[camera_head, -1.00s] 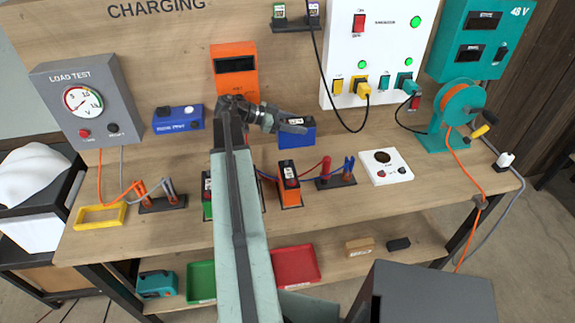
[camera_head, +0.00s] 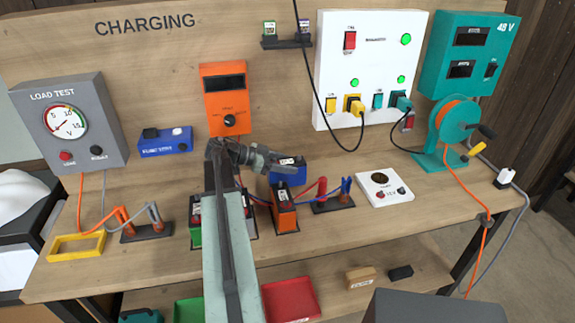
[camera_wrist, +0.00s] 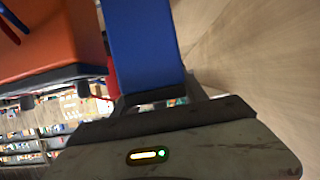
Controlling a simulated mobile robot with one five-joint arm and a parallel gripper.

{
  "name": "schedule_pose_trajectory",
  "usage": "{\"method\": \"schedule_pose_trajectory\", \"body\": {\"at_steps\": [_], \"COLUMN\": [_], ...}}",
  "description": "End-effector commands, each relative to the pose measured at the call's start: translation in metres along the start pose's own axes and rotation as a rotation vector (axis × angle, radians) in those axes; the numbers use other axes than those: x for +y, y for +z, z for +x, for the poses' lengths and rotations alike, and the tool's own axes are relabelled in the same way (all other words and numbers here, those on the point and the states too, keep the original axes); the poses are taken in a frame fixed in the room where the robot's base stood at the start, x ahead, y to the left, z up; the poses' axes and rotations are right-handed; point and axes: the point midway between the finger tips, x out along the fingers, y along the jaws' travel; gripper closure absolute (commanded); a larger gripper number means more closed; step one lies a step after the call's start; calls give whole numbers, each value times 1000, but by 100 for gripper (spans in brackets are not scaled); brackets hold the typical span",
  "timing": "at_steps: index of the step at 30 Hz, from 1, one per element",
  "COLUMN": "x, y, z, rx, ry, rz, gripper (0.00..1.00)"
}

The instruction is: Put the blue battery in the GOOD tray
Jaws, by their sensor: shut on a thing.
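The blue battery (camera_head: 292,176) is on the bench at the back, behind the orange battery. In the wrist view the blue battery (camera_wrist: 145,45) is at the top middle, between my gripper's jaws. My gripper (camera_head: 286,164) is shut on it. Whether the battery touches the bench is hard to tell. A green tray (camera_head: 189,311) and a red tray (camera_head: 290,300) are on the lower shelf. I cannot read a GOOD label on either.
The orange battery (camera_head: 284,212) and a post stand (camera_head: 334,203) are close in front of the blue battery. A white device (camera_head: 384,188) is to the right. The load tester (camera_head: 70,125) is at left. My arm hides part of the bench middle.

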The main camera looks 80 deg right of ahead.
Motion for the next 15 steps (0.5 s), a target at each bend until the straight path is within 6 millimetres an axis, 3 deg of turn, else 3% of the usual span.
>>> {"method": "schedule_pose_trajectory", "body": {"at_steps": [6, 15], "x": [0, 0], "y": [31, 30], "z": [14, 14], "rx": [3, 3], "ry": [0, 1], "rz": [0, 1], "gripper": [100, 100]}}
